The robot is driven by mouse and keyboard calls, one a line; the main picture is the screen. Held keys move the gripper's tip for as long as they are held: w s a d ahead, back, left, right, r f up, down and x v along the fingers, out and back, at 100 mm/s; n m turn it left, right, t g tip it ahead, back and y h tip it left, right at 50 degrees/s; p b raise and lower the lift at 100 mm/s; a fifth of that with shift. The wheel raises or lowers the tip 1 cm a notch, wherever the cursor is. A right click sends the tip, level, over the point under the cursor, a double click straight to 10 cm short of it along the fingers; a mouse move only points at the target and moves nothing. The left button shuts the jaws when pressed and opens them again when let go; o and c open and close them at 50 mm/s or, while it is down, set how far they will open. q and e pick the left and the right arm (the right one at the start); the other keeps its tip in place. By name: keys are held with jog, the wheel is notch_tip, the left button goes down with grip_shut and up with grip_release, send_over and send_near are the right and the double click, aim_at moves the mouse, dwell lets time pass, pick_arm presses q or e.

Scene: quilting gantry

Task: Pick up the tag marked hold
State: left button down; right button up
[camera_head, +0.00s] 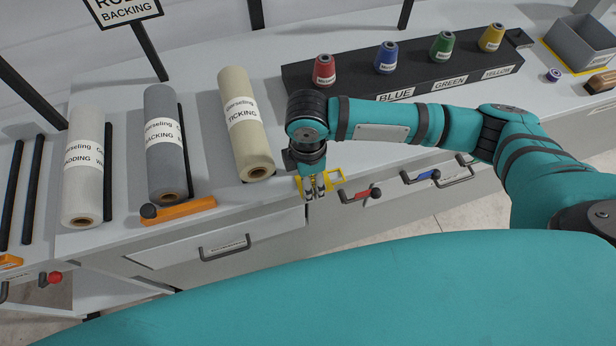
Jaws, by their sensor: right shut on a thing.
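My right gripper (314,192) points down at the front edge of the counter, below the roll marked ticking. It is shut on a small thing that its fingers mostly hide. I cannot make out this thing's shape or read the word hold on it. A yellow square outline (336,174) lies on the counter edge right behind and beside the fingertips. No tag marked hold can be read anywhere in view. My left gripper is not in view.
Fabric rolls lie at left: white (84,165), grey (165,140) and ticking (245,125). A black rack (340,85) holds red, blue, green and yellow spools. Handles with red (363,194) and blue (428,174) parts jut from the front. A grey bin (585,40) stands far right.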

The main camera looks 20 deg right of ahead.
jog(key=r, duration=0.1)
jog(key=r+b, duration=0.1)
jog(key=r, duration=0.1)
jog(key=shift+s+a+r, duration=0.1)
jog(key=shift+s+r, duration=0.05)
jog(key=shift+s, duration=0.05)
jog(key=s+a+r+b, duration=0.1)
jog(key=s+a, duration=0.1)
jog(key=s, duration=0.5)
jog(key=s+a+b, duration=0.1)
jog(key=s, duration=0.6)
jog(key=shift+s+a+r, duration=0.35)
jog(key=shift+r, duration=0.05)
